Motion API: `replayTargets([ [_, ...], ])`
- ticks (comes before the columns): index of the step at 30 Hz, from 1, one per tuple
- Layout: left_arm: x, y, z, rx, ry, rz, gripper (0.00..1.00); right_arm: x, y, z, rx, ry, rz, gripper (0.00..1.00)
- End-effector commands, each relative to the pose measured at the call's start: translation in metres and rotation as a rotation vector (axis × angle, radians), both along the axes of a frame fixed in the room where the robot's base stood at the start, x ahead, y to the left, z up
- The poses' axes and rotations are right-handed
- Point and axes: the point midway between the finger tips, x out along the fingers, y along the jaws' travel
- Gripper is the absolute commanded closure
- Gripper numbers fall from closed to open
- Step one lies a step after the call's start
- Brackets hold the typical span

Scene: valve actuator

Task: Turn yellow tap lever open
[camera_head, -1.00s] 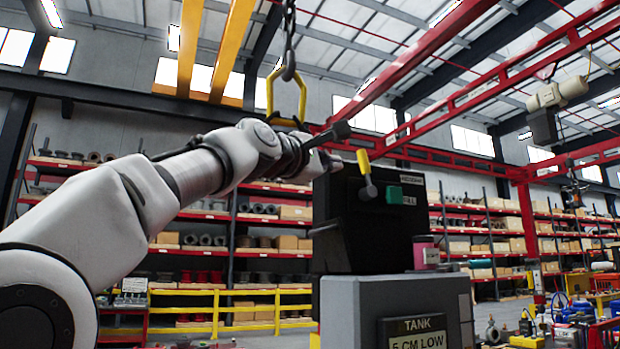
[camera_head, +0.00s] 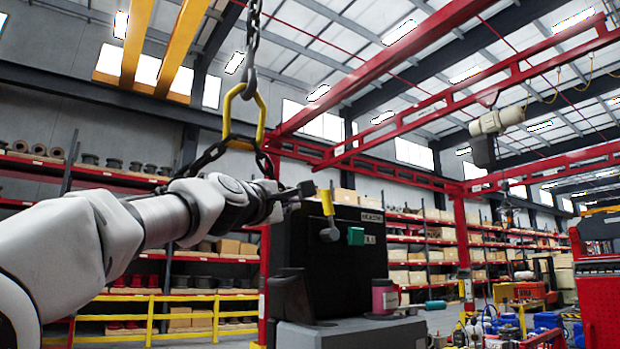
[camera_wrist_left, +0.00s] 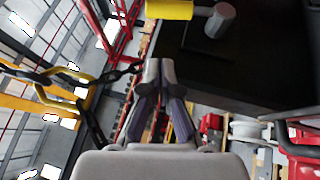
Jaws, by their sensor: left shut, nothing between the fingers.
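The yellow tap lever (camera_head: 327,202) stands upright above a grey knob-like tap end (camera_head: 329,234) on the front of a black box (camera_head: 300,250). My left gripper (camera_head: 306,190) comes in from the left, its tips close to the upper left of the lever. I cannot tell in the head view whether they touch. In the left wrist view, the gripper (camera_wrist_left: 160,72) is shut and empty, and the yellow lever (camera_wrist_left: 169,9) lies beyond the fingertips with a visible gap. The grey tap end (camera_wrist_left: 220,19) is to its right. My right gripper is not in view.
A green block (camera_head: 355,236) sits on the black box right of the tap. A pink container (camera_head: 385,296) stands at the box's lower right. A yellow hoist link (camera_head: 243,112) hangs on a chain behind my left arm. Shelves line the back.

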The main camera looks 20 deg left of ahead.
Motion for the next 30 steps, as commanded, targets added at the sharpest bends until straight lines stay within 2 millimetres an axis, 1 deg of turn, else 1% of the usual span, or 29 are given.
replayTargets([
  [1, 0.012, -0.002, 0.006, 0.000, 0.003, 0.000, 1.00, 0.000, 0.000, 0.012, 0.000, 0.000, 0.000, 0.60],
  [4, 0.022, -0.018, 0.009, 0.003, 0.003, -0.002, 1.00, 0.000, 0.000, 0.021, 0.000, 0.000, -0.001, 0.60],
  [7, 0.029, -0.027, 0.010, 0.000, 0.002, 0.000, 1.00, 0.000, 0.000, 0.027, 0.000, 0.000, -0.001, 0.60],
  [11, 0.033, -0.032, 0.010, -0.001, 0.001, 0.000, 1.00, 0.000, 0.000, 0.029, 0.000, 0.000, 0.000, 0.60],
  [19, 0.033, -0.033, 0.009, -0.001, 0.001, 0.000, 1.00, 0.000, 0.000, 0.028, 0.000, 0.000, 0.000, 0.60],
  [25, 0.043, -0.043, 0.019, 0.001, 0.004, -0.001, 1.00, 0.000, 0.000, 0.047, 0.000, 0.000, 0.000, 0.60],
  [30, 0.044, -0.044, 0.016, -0.001, 0.001, -0.001, 1.00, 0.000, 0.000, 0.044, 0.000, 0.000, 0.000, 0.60],
])
